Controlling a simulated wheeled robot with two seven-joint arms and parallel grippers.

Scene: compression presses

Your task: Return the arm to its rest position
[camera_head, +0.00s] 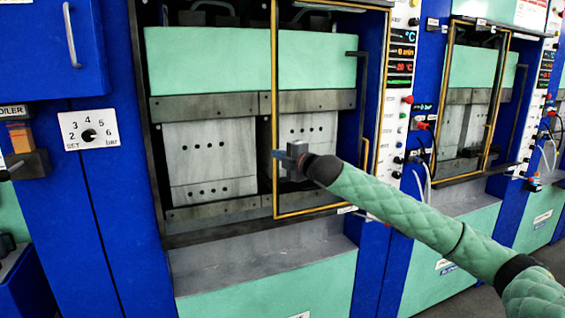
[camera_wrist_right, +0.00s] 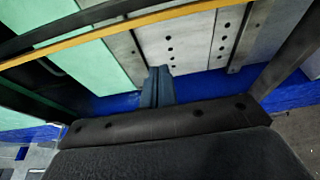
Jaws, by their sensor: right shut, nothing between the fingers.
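My right arm, in a quilted green sleeve, reaches in from the lower right of the head view. Its right gripper (camera_head: 280,154) is at the yellow-framed door (camera_head: 275,100) of the middle press; I cannot tell if it touches the frame. In the right wrist view the gripper's fingers (camera_wrist_right: 157,85) are together with nothing between them, and the yellow bar (camera_wrist_right: 130,27) crosses beyond them. The press's grey plates (camera_head: 208,150) with dark holes stand behind the gripper. My left gripper is not in view.
A second press (camera_head: 470,115) with a yellow-framed door stands at the right. Between them is a control panel (camera_head: 401,80) with displays and buttons. A dial plate (camera_head: 89,129) and blue cabinet (camera_head: 50,50) are at the left. A grey ledge (camera_head: 250,255) lies below the press opening.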

